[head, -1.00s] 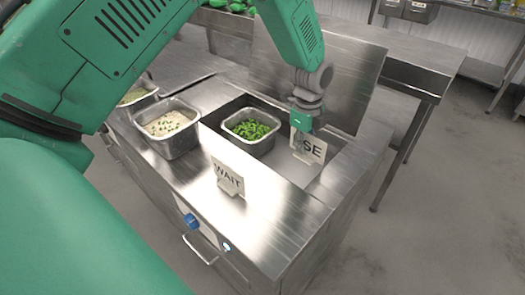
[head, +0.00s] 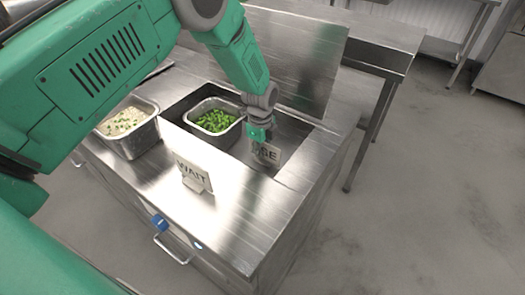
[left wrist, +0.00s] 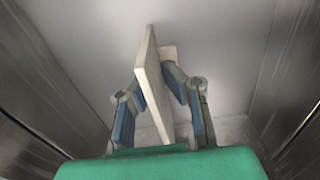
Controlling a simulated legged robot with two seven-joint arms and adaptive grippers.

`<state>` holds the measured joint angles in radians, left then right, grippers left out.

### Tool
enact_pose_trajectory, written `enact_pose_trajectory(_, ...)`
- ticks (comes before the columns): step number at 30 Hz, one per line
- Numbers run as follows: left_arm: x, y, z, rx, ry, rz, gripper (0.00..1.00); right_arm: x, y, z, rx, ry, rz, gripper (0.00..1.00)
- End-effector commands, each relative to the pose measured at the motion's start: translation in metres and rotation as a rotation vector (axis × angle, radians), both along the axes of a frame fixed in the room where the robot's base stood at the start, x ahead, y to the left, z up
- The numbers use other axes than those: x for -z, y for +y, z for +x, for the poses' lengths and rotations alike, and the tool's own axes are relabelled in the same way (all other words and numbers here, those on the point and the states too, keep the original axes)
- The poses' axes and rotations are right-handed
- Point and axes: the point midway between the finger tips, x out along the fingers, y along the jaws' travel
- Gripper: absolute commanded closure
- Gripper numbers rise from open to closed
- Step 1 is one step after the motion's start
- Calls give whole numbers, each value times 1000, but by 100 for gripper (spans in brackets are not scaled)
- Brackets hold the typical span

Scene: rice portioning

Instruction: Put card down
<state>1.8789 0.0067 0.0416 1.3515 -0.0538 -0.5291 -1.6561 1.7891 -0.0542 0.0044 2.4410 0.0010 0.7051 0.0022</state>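A white card with black letters, of which "SE" can be read (head: 269,154), is at the sunken bay of the steel counter, right of the pan of green pieces. My left gripper (head: 262,139) is above it and partly covers it. In the left wrist view the card (left wrist: 152,83) stands edge-on and slanted between the two fingers of my left gripper (left wrist: 155,82), which close in on both its faces. Whether its foot touches the bay floor cannot be told. My right gripper is not in view.
A "WAIT" card (head: 193,175) stands on the counter's front strip (head: 235,205). A pan of green pieces (head: 240,128) sits in the bay, and a pan of pale food (head: 138,146) stands to its left. A raised steel panel (head: 300,50) is behind.

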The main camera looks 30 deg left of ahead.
Motion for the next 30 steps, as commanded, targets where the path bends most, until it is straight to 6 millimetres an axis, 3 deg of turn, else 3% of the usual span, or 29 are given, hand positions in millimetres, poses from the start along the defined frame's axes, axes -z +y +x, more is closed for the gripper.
enact_pose_trajectory(5, 1, -3, 0, 1, -1, 3, 100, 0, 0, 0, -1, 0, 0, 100)
enact_pose_trajectory(7, 1, -4, 0, 1, -1, 4, 78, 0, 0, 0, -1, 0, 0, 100)
enact_pose_trajectory(8, 0, -4, 0, 1, -1, 4, 74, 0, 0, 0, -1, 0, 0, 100)
enact_pose_trajectory(19, -5, -3, 1, 1, -3, 3, 74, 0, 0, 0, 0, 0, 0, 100)
enact_pose_trajectory(23, -22, -2, 1, 1, -5, 0, 74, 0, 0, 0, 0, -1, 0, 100)
enact_pose_trajectory(30, -74, -2, 1, 1, -5, 1, 74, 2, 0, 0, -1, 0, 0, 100)
